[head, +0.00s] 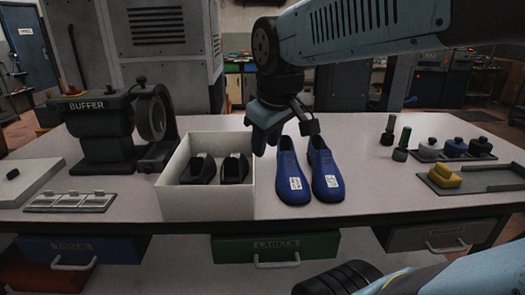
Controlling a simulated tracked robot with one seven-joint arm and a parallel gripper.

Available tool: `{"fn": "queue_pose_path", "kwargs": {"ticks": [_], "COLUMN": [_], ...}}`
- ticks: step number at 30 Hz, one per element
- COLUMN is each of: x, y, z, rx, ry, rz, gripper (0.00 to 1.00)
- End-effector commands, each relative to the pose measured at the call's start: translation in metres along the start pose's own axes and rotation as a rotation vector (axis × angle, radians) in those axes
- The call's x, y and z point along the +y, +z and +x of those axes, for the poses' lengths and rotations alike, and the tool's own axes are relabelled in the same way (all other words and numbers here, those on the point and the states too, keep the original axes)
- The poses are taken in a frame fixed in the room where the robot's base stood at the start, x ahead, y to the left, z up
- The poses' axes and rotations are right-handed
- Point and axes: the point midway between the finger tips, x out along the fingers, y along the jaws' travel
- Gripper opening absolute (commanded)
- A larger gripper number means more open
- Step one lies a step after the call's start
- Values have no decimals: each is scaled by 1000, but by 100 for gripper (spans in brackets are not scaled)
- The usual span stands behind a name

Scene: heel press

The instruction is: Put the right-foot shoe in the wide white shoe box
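Two blue shoes stand side by side on the table, each with a small white label on its near end: a left one (291,172) and a right one (325,172). Their openings are at the far end. I cannot tell from the labels which is the right-foot shoe. The wide white shoe box (208,204) stands open just left of them, with two black items (217,170) side by side inside. My gripper (285,138) is above the far end of the left blue shoe. Its fingers look spread apart, with nothing visibly held; contact with the shoe is unclear.
A dark buffer machine (103,130) and a small compartment tray (70,202) are left of the box. Green and dark bottles (402,145), a tray with a yellow block (446,176) and several knobbed pieces (454,148) are at right.

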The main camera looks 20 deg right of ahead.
Motion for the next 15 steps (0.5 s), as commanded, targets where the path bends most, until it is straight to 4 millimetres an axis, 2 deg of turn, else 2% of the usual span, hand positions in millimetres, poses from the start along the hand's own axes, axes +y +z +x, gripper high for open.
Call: {"fn": "queue_pose_path", "kwargs": {"ticks": [3, 6, 10, 15], "x": [0, -1, -2, -3], "y": [26, 39, 46, 48], "z": [-3, -4, -4, -3], "rx": [44, 68, 83, 84], "ry": [1, -4, -10, -12], "rz": [218, 346, 431, 448], "gripper": [34, 34, 34, 34]}}
